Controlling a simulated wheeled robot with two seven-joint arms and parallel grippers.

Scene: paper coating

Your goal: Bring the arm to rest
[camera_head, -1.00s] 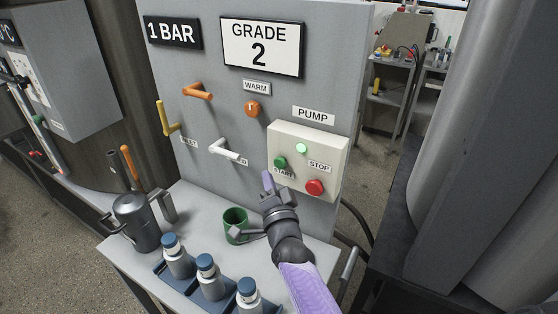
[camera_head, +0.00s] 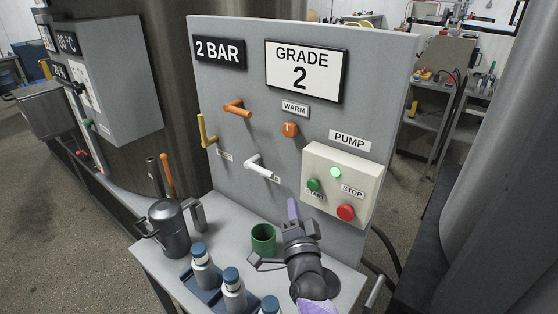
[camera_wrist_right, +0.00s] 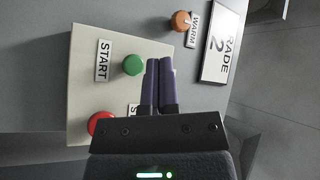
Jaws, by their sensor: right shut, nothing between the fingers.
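My right gripper (camera_head: 293,210) is shut and empty in front of the grey panel (camera_head: 225,80), below and left of the pump box (camera_head: 322,158). In the right wrist view its two purple fingers (camera_wrist_right: 159,85) lie together, pointing at the panel close to the green START button (camera_wrist_right: 134,65). The green START button also shows in the head view (camera_head: 313,184), beside the red STOP button (camera_head: 345,212). A small lamp (camera_head: 336,173) on the box glows green. The pressure sign (camera_head: 219,51) reads 2 BAR. My left gripper is out of view.
A green cup (camera_head: 263,239) stands on the bench beside my right gripper. A grey metal jug (camera_head: 170,228) and several blue-capped bottles (camera_head: 203,268) stand further left and nearer. Orange (camera_head: 238,108), yellow (camera_head: 204,131) and white (camera_head: 262,167) handles stick out from the panel.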

